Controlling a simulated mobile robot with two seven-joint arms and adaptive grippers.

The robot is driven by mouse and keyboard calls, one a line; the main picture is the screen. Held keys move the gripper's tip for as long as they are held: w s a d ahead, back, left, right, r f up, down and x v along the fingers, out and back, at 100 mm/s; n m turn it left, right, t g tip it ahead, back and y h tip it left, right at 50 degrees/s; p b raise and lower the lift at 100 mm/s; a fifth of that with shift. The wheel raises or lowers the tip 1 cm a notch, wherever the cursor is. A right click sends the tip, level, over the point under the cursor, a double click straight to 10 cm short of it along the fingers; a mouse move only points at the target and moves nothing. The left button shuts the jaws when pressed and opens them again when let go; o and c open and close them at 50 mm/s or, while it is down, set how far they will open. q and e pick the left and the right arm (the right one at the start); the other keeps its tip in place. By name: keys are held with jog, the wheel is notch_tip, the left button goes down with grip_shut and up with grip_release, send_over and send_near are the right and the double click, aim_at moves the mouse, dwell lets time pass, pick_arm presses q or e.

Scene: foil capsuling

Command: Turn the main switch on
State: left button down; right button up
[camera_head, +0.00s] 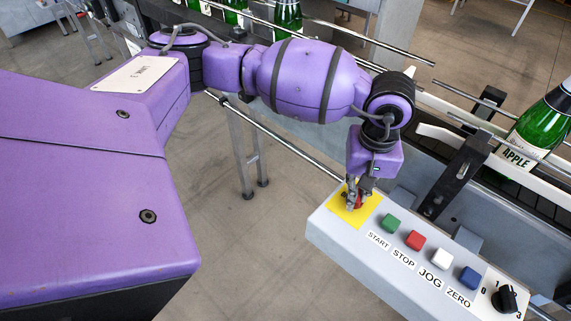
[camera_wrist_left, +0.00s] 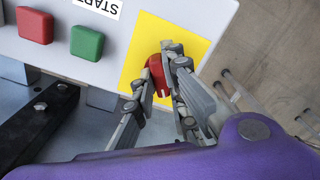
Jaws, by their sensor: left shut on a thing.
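The main switch (camera_wrist_left: 157,76) is a red knob on a yellow plate (camera_wrist_left: 188,38) at the panel's left end. A pale mark shows on the knob in the left wrist view. In the head view the red switch (camera_head: 359,202) is mostly hidden behind my fingers, on the yellow plate (camera_head: 340,211). My left gripper (camera_head: 355,200) points down at it. In the left wrist view the left gripper's fingers (camera_wrist_left: 155,80) are on both sides of the knob, shut on it. My right gripper is not in view.
The grey control panel (camera_head: 345,243) carries a green START button (camera_head: 391,222), red STOP (camera_head: 415,239), white JOG (camera_head: 442,258), blue ZERO (camera_head: 470,277) and a black selector knob (camera_head: 505,299). Behind it stand a black bracket (camera_head: 457,170) and a conveyor with green bottles (camera_head: 540,128).

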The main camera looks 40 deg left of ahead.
pick_arm(q)
jog(key=m+b, duration=0.1)
jog(key=m, duration=0.2)
jog(key=shift+d+b, duration=0.1)
jog(key=shift+b, duration=0.3)
jog(key=shift+m+b, duration=0.85)
jog(key=shift+m, duration=0.25)
jog(key=shift+r+m+b, duration=0.15)
jog(key=shift+m+b, duration=0.5)
jog(key=shift+m, duration=0.25)
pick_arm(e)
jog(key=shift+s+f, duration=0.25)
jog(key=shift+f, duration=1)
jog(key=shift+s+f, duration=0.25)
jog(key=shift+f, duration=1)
pick_arm(q)
jog(key=shift+w, duration=0.1)
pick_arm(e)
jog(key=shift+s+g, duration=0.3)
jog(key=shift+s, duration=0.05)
pick_arm(q)
jog(key=c, duration=1.8)
grip_release()
jog(key=shift+o, duration=0.2)
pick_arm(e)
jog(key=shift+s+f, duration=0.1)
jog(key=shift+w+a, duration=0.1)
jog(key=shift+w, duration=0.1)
